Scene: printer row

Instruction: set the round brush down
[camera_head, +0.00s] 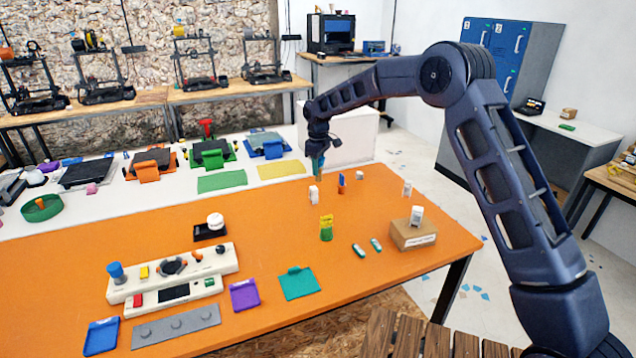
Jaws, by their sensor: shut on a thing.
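My gripper (318,152) is at the end of my arm, over the far edge of the orange table (290,205), pointing down. It is shut on a small teal thing (319,166), which I take to be the round brush. The brush is mostly hidden by the jaws and too small to make out. Its lower end hangs near the back of the orange table, above and behind a white bottle (313,194). I cannot tell whether it touches the surface.
A blue and red item (341,183) stands just right. Green (222,182) and yellow (281,170) mats lie behind left. The table's left middle has free room.

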